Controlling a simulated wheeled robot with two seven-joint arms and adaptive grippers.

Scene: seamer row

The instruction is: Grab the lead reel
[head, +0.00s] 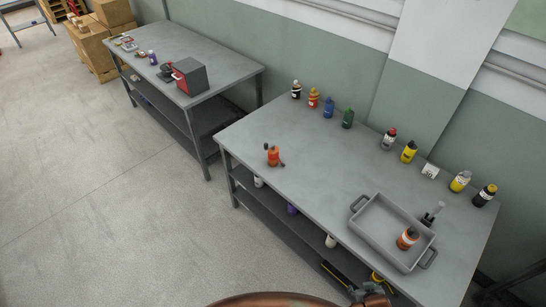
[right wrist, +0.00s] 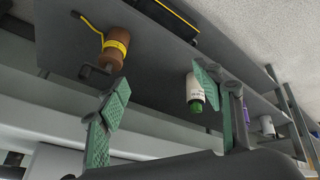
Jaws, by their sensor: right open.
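What looks like the lead reel is a brown cylinder (right wrist: 112,58) with a yellow band, a yellow cord end and a dark crank, on the lower shelf in the right wrist view. In the head view a yellow bit (head: 377,277) shows at the shelf's front, partly hidden by my right arm. My right gripper (right wrist: 160,90) is open with green pads, its fingers apart and nothing between them. The reel lies beyond the left finger in the wrist picture, apart from it. My left gripper is not in view.
A white bottle with a green cap (right wrist: 195,92) stands behind the other finger. A black case with a yellow stripe (right wrist: 168,14) lies near the reel. The table (head: 300,185) above holds several bottles and a grey tray (head: 362,226). The floor at left is clear.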

